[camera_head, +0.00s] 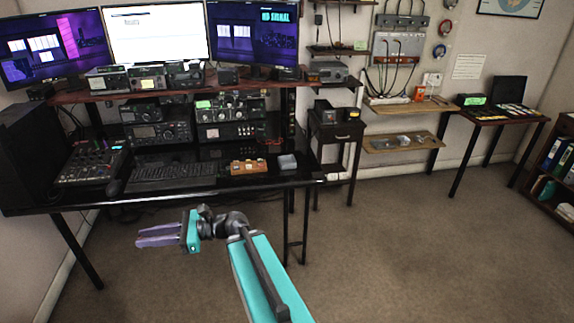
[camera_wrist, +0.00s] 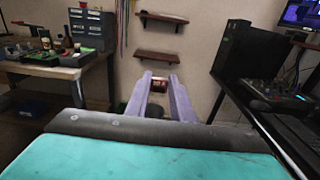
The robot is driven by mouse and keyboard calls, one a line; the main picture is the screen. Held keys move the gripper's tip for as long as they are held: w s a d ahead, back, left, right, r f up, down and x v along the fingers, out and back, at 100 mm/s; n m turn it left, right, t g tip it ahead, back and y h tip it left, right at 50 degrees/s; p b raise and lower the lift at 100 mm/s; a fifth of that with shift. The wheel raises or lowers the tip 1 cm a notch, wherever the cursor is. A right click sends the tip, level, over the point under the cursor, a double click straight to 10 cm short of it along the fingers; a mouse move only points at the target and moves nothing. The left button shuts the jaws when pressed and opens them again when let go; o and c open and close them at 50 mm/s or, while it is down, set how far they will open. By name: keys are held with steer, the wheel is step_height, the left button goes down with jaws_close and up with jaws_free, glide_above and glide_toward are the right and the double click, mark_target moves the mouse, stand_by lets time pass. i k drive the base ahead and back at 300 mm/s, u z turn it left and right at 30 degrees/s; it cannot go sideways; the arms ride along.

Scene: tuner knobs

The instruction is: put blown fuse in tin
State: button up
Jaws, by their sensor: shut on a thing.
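My gripper (camera_head: 140,238) is out over the open floor in front of the black desk, at the left, pointing left. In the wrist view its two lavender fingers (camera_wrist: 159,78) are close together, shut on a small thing. A small dark reddish patch shows between them, too small to make out as the blown fuse. A small grey box (camera_head: 287,162), which may be the tin, sits on the desk's front right part. Beside it on the left is an orange-brown block (camera_head: 248,167) with small pieces on top. I cannot make out any fuse in the head view.
The black desk (camera_head: 210,183) carries a keyboard (camera_head: 165,178), mixer (camera_head: 92,163) and radios. In the wrist view a workbench (camera_wrist: 40,70) stands left and a black computer tower (camera_wrist: 233,55) right. The carpet floor (camera_head: 400,240) is clear at right.

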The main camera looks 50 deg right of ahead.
mark_target(287, 162)
steer(key=z, duration=0.05)
steer(key=i, duration=0.95)
steer(key=u, duration=0.1)
